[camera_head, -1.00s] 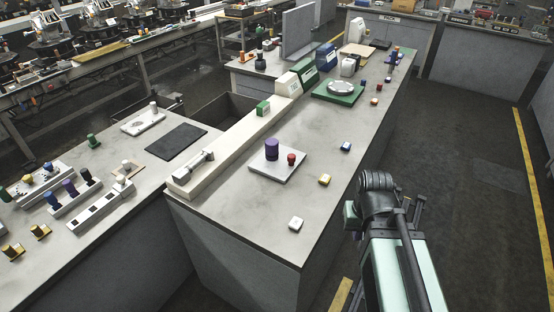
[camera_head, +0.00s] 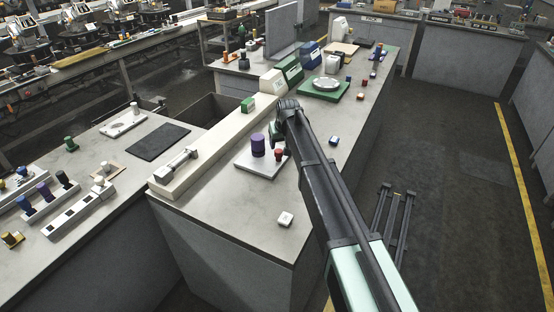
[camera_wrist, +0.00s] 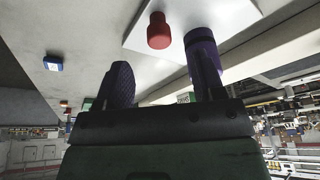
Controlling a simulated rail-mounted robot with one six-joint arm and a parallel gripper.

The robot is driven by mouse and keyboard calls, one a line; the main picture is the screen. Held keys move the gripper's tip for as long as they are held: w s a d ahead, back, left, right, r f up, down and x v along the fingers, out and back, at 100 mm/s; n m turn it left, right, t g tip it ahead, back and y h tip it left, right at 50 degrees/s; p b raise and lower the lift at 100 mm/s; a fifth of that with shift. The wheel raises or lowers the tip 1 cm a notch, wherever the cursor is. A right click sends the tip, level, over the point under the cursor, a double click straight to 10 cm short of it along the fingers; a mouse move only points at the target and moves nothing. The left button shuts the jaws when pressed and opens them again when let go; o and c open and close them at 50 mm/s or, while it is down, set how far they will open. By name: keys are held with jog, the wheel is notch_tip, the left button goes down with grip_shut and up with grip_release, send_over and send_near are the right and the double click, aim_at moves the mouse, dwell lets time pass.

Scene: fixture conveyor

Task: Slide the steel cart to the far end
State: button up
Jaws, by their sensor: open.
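A small steel-grey piece with a bar-like shape (camera_head: 178,162), which looks like the steel cart, sits on the near end of a long pale rail (camera_head: 222,134). A green block (camera_head: 248,104) sits farther along the same rail. My gripper (camera_head: 274,133) is over the worktop, to the right of the rail and apart from the steel piece. In the wrist view my gripper's two dark fingers (camera_wrist: 163,82) stand apart with nothing between them. The steel piece is not recognisable in the wrist view.
A pale plate (camera_head: 256,166) beside the rail carries a purple cylinder (camera_head: 258,146) and a red peg (camera_head: 279,154), close to my gripper; both pegs show in the wrist view. A white block (camera_head: 285,219) lies at the near worktop. A green fixture (camera_head: 322,90) stands farther back.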

aim_at(279, 150)
jog(key=shift+t, duration=0.3)
jog(key=b+x, duration=0.3)
jog(key=w+b+x, duration=0.1)
jog(key=b+x, duration=0.2)
jog(key=x, duration=0.1)
jog(key=b+x, duration=0.4)
jog(key=shift+w+a+r, duration=0.1)
jog(key=shift+w+r, duration=0.15)
jog(key=shift+r, duration=0.2)
jog(key=shift+c, duration=0.3)
grip_shut()
